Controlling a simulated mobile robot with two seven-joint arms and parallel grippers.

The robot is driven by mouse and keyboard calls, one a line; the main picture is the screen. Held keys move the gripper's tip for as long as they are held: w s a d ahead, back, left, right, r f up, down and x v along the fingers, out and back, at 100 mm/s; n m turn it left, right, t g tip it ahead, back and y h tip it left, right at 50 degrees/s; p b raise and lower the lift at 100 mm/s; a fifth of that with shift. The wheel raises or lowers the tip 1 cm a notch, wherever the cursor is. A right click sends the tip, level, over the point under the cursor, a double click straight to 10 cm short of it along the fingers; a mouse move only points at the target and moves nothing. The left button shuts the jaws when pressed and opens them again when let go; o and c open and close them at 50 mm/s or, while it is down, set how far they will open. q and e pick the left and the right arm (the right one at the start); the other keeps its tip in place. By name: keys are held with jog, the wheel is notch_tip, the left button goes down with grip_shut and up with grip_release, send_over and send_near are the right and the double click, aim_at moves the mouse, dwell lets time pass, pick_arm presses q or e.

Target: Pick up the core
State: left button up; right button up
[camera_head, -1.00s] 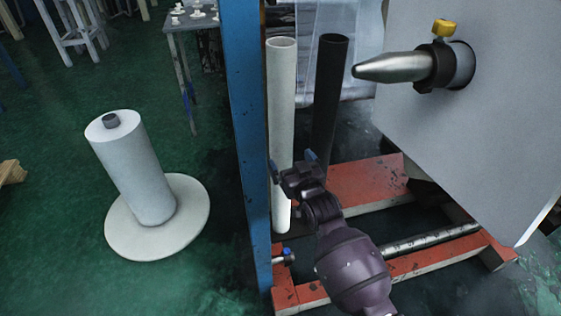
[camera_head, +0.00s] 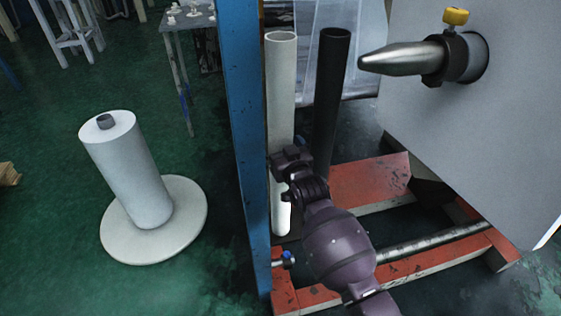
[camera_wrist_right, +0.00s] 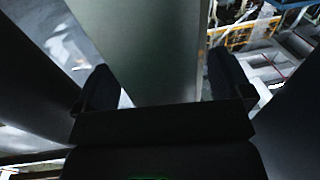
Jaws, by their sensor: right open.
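Two upright tubes that look like cores stand behind the blue post: a white core (camera_head: 281,85) and, to its right, a black core (camera_head: 329,100). My right gripper (camera_head: 291,158) is at the lower part of the white core, in front of it in the head view. In the right wrist view, a pale grey-green tube surface (camera_wrist_right: 160,45), apparently the white core, lies between the two open, dark fingers of the right gripper (camera_wrist_right: 164,85). The fingers do not appear clamped on it. My left gripper is not in view.
The blue post (camera_head: 246,130) stands close left of the white core. A red frame (camera_head: 372,182) with a metal roller lies low to the right. A metal spindle (camera_head: 400,60) juts out from a grey panel (camera_head: 500,130). A white roll (camera_head: 130,170) stands on a disc at left.

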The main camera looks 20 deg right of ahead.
jog(key=c, duration=1.7)
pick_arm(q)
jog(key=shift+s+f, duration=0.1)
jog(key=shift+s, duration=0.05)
pick_arm(e)
jog(key=shift+o, duration=0.2)
jog(key=shift+r, duration=0.1)
